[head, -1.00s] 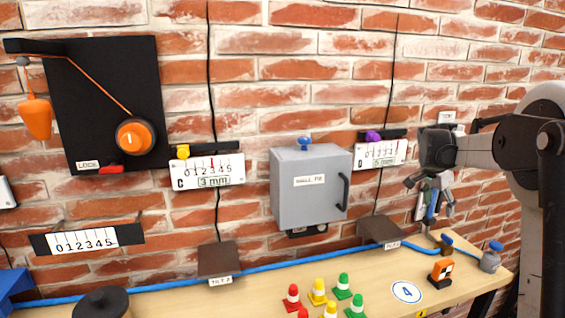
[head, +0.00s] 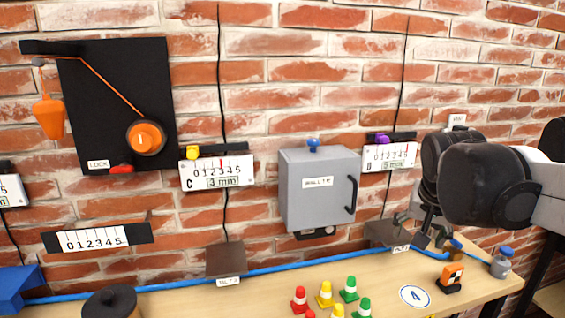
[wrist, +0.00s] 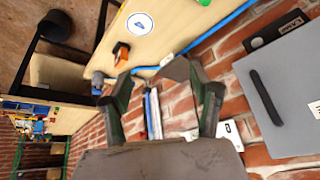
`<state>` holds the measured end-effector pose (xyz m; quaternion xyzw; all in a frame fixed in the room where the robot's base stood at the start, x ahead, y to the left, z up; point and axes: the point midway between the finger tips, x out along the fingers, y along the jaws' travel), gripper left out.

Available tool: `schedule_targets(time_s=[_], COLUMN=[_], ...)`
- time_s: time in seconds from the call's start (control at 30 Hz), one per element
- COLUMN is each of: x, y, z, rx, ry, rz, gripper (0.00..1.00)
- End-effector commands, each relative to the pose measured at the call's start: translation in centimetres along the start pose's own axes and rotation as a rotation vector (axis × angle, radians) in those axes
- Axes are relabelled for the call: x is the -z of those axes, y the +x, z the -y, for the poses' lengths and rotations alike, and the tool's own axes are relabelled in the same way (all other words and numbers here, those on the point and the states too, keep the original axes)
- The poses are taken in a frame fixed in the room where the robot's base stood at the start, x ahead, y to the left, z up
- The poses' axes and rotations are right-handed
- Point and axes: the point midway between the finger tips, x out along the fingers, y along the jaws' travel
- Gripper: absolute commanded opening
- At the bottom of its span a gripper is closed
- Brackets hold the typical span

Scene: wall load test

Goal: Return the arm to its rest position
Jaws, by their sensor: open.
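My gripper (head: 424,226) is at the right of the head view, in front of the brick wall and above the back right of the bench; dark arm links hide part of it. In the wrist view my gripper (wrist: 163,92) shows two spread fingers with nothing between them. My arm (head: 485,185) reaches in from the right edge, bent, with a large dark joint towards the head camera.
A grey wall box (head: 315,205) hangs left of my gripper; it also shows in the wrist view (wrist: 285,105). The wooden bench (head: 200,300) carries several small cones, an orange block (head: 451,277) and a blue-capped bottle (head: 502,262). A blue hose (head: 290,264) runs along the wall.

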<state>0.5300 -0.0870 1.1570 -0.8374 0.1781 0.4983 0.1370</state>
Motion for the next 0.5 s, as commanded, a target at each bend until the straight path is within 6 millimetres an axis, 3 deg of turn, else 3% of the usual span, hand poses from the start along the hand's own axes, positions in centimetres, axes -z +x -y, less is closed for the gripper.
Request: schedule_targets(time_s=[0.2,0.5], x=[-6.9,-15.7], y=[-1.7,-2.0], z=[0.5,0.5], rx=[0.069,0.153], ry=[-0.139,-0.32], rz=[-0.033,-0.088], gripper=[0.59,0.59])
